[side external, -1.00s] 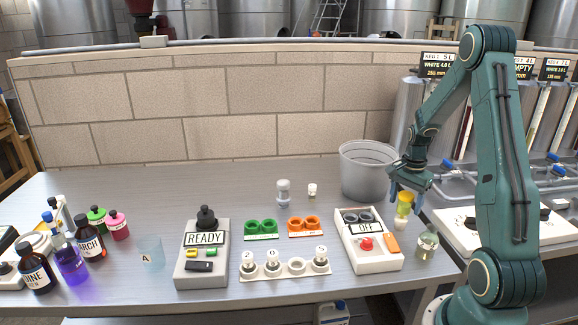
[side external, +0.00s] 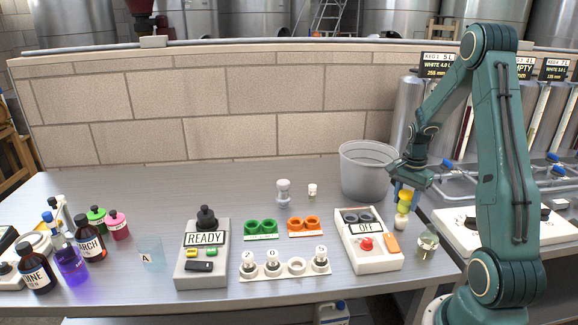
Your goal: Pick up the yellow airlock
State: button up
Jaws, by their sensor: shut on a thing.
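The yellow airlock (side external: 402,208) stands upright at the right of the bench, with a pale lower end. It is between the box with the OFF label and a small glass jar. My gripper (side external: 405,195) points down over it and is shut on its upper part. The fingers hide some of the airlock's top. I cannot tell whether its lower end touches the bench.
The OFF box (side external: 386,257) is close to the left of my gripper. A glass jar (side external: 427,245) stands at the lower right, and a grey bucket (side external: 366,178) behind to the left.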

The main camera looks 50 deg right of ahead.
notch_tip(320, 180, up, 20)
jog(key=shift+f, duration=0.2)
dwell(0.4)
dwell(0.5)
